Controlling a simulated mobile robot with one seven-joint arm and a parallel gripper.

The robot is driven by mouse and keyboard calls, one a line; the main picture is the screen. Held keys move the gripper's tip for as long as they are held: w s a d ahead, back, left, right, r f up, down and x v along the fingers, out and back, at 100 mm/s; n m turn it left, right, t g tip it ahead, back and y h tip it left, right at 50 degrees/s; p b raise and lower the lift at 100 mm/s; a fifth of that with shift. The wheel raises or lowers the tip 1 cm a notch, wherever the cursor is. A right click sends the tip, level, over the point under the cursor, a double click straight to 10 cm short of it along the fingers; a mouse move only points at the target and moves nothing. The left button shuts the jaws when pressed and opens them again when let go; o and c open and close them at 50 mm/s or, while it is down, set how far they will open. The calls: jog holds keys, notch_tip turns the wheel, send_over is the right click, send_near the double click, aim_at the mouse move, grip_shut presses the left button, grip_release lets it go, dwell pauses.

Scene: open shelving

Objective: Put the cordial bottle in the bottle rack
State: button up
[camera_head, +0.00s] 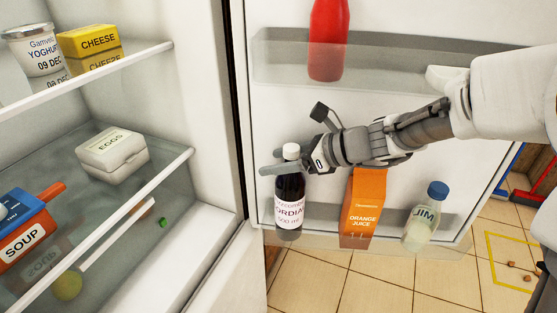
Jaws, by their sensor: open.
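The cordial bottle (290,205) is dark with a white cap and a pale label. It stands upright in the lower clear rack (395,240) on the open fridge door, at its left end. My gripper (272,162) is open, with its fingers around the bottle's neck just below the cap. One finger crosses in front of the neck; I cannot tell whether either finger touches it. The upper door rack (410,75) holds a red bottle (328,40). I cannot tell which of these racks is the bottle rack.
An orange juice carton (363,205) and a JIM bottle (425,215) stand right of the cordial in the lower rack. Fridge shelves at left hold yoghurt (35,50), cheese (90,42), an egg box (112,155) and soup (22,240). My arm passes between the door racks.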

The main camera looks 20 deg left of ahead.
aim_at(297, 155)
jog(key=p+v, duration=0.1)
jog(key=v, duration=0.3)
jog(key=shift+d+r, duration=0.2)
jog(key=shift+r, duration=0.15)
jog(key=d, duration=0.4)
jog(key=d+p, duration=0.1)
jog(key=d, duration=0.3)
jog(key=s+d+p, duration=0.1)
jog(key=d, duration=0.3)
jog(key=shift+s+d, duration=0.15)
jog(key=shift+d, duration=0.1)
jog(key=s+d+r+n+t+h, duration=0.2)
jog(key=s+d+n+h, duration=0.5)
jog(key=n, duration=0.3)
jog(key=s+d+r+n+t+h, duration=0.2)
jog(key=s+d+n+h, duration=0.3)
jog(key=s+d+n, duration=0.35)
notch_tip(297, 155, up, 12)
jog(key=s+p, duration=0.1)
jog(key=p, duration=1.1)
jog(key=shift+a+r+n, duration=0.2)
jog(key=shift+a+n, duration=0.1)
jog(key=shift+n, duration=0.05)
